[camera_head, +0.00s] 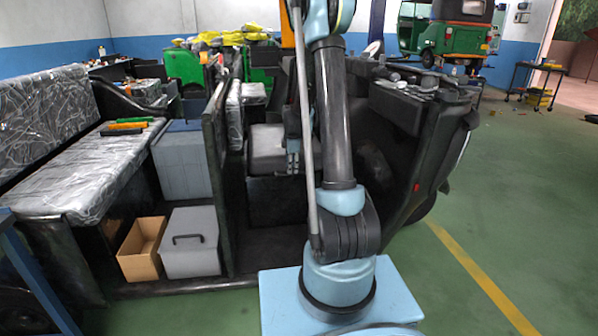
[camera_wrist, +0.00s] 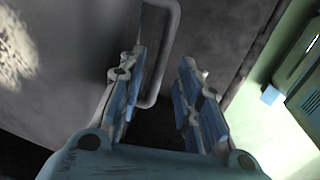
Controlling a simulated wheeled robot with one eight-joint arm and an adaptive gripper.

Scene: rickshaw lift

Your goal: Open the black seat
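The black seat (camera_head: 267,150) appears in the head view as a dark grey, box-like seat inside the rickshaw, left of my arm. My gripper (camera_head: 292,158) is at its right side, partly hidden by my arm. In the wrist view my gripper (camera_wrist: 163,70) is open, with a gap between its two blue-padded fingers. A grey bent-bar handle (camera_wrist: 164,60) on a dark panel (camera_wrist: 215,30) shows between the fingers, nearer the left one. Whether a finger touches the bar cannot be told. Part of the handle is hidden behind the left finger.
A grey lidded box (camera_head: 190,243) and an open cardboard box (camera_head: 142,248) sit at lower left. A black upright partition (camera_head: 217,180) stands left of the seat. The dark rickshaw front (camera_head: 410,150) is right of my arm. Green floor (camera_head: 530,200) is clear at right.

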